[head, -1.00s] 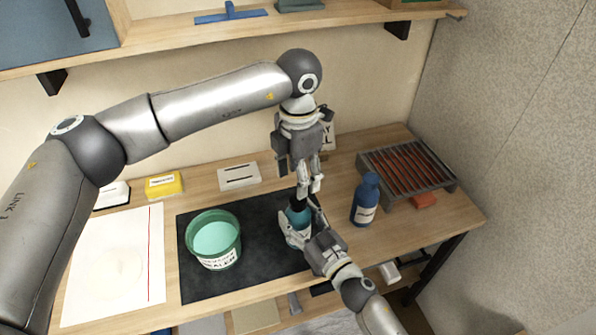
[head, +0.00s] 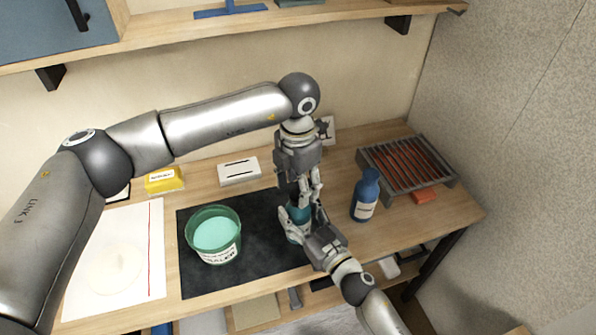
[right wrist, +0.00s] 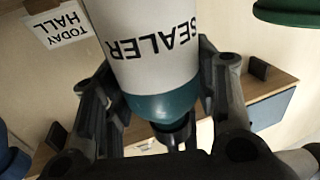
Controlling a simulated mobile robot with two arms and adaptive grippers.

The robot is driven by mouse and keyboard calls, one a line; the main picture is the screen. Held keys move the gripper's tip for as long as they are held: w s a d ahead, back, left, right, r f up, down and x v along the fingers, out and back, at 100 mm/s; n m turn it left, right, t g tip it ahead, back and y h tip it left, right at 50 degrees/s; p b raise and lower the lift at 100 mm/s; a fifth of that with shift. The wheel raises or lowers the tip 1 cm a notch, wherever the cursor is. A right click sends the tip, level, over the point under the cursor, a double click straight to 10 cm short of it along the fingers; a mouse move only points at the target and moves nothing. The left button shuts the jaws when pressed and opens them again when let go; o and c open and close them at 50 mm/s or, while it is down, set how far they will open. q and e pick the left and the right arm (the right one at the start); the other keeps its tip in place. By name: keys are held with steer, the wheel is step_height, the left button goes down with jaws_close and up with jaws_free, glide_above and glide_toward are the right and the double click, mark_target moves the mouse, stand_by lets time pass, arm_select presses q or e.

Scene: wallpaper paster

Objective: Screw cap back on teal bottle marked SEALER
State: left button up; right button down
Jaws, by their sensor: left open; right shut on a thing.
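The teal bottle marked SEALER (head: 297,233) stands over the dark mat in the head view, mostly hidden by my grippers. In the right wrist view it (right wrist: 158,60) shows its white label upside down, a teal shoulder, and a dark piece (right wrist: 178,136) at its neck. Whether that piece is the cap I cannot tell. My right gripper (head: 300,224) is shut on the bottle, with a finger on each side. My left gripper (head: 308,194) is open, pointing down right at the bottle's top. It hides the top in the head view.
A green tub (head: 214,232) of pale teal liquid stands left on the dark mat (head: 262,255). A blue bottle (head: 365,195) stands close to the right. A metal rack (head: 405,166) and an orange-red block (head: 424,197) lie beyond it. A shelf (head: 250,34) runs above.

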arm_select(q)
steer(key=shift+f, duration=1.35)
steer(key=shift+c, duration=0.3)
steer(key=c, duration=1)
steer(key=o, duration=1.2)
steer(key=shift+r, duration=0.1)
step_height(320, 180, up, 12)
